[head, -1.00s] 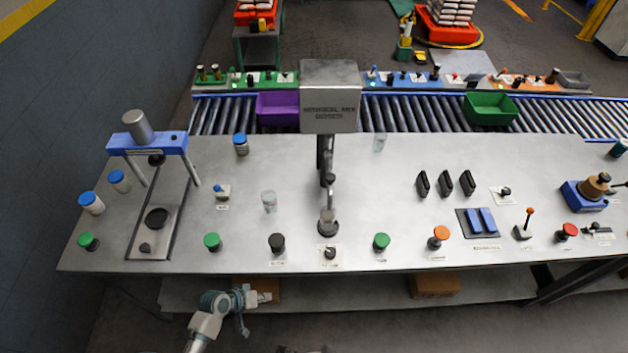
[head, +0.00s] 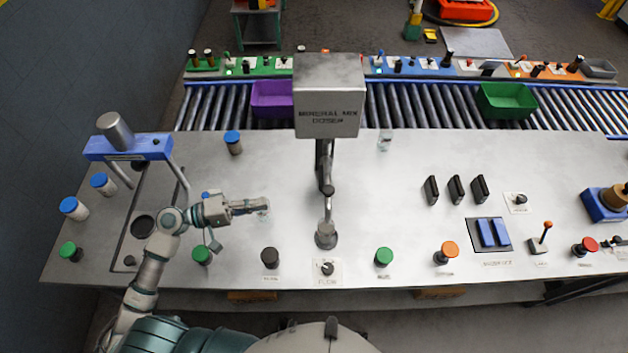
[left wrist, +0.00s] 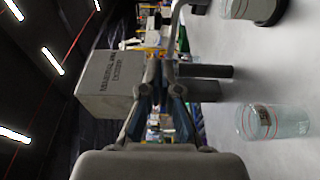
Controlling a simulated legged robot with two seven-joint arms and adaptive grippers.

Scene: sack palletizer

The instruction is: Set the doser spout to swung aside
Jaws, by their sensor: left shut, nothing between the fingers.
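The mineral mix doser (head: 328,108) is a grey box on a post standing on the table, with its lettering facing me. Its grey spout (head: 327,190) hangs below the box toward the table, above a round dark base piece (head: 326,236). My left gripper (head: 264,205) is shut and empty, to the left of the spout and apart from it, over the table. The left wrist view shows the doser box (left wrist: 112,85) sideways beyond the shut fingers (left wrist: 160,70). My right gripper is not in view.
A clear jar (left wrist: 272,122) stands close to my left gripper. A black knob (head: 270,257), a flow dial (head: 326,267) and a green button (head: 384,257) line the front edge. A blue-framed press (head: 128,148) stands at left.

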